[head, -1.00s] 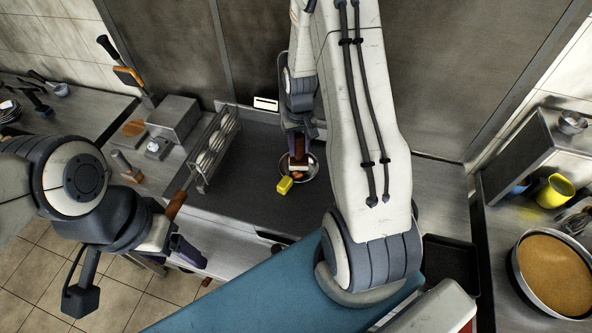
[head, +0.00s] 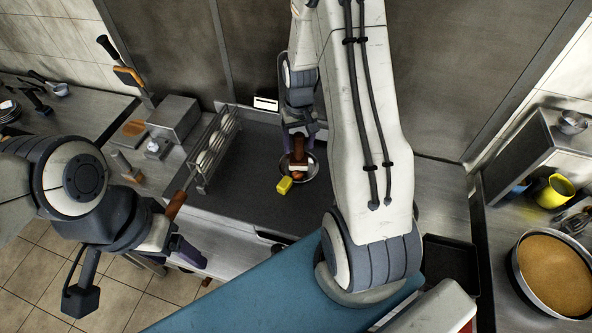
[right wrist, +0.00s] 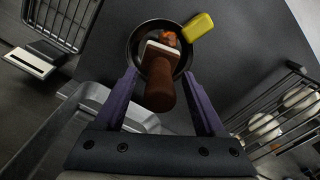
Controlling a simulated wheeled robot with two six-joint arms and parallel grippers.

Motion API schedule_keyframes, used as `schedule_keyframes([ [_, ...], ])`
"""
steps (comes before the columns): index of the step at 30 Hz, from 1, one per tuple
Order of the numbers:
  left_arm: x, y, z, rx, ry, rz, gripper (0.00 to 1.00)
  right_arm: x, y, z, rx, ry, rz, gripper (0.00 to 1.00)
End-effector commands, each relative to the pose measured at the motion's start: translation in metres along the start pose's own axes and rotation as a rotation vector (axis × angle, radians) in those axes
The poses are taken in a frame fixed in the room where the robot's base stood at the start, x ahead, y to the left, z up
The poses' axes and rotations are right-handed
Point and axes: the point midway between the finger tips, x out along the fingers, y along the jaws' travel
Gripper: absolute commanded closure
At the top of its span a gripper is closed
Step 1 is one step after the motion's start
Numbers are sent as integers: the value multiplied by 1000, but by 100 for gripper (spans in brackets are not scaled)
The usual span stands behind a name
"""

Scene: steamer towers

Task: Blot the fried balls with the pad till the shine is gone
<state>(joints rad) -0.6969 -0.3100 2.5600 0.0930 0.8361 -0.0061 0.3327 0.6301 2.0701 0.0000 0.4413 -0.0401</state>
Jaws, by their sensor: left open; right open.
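The pad (head: 299,167) is pale, with a brown cylindrical handle, and sits at the shallow dark pan (head: 313,170). In the right wrist view the pad (right wrist: 160,50) lies over the pan (right wrist: 133,40), with its handle pointing toward me. The orange-brown fried balls (right wrist: 168,38) show past the pad's far edge, partly hidden by it; their shine cannot be judged. My right gripper (right wrist: 161,82) is open, its purple fingers on either side of the handle with gaps. My left gripper (head: 192,254) is open and empty at the lower left, away from the pan.
A yellow block (head: 284,185) touches or overlaps the pan's rim. A wire rack (head: 213,150) holding several pale round things stands left of the pan. A large round tan-filled pan (head: 555,272) and a yellow cup (head: 556,190) are at the right.

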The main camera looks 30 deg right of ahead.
Motion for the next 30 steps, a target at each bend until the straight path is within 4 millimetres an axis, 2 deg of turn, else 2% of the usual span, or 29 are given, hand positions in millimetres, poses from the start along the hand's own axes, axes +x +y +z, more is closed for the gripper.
schedule_keyframes([
  [6,0,0,0,0,0,0,28,-49,0,-1,0,7,0,28],
  [12,0,0,0,0,0,0,28,-85,0,-1,0,5,0,28],
  [18,0,0,0,0,0,0,28,-102,0,0,0,2,0,28],
  [24,0,0,0,-2,0,0,28,-103,-2,1,-3,1,0,28],
  [26,3,0,0,-2,0,0,28,-103,-10,4,-21,2,-1,28],
  [29,13,-1,1,-2,0,0,28,-105,-42,18,-100,10,-7,28],
  [30,18,-1,1,-2,0,0,28,-106,-62,28,-149,13,-11,28],
])
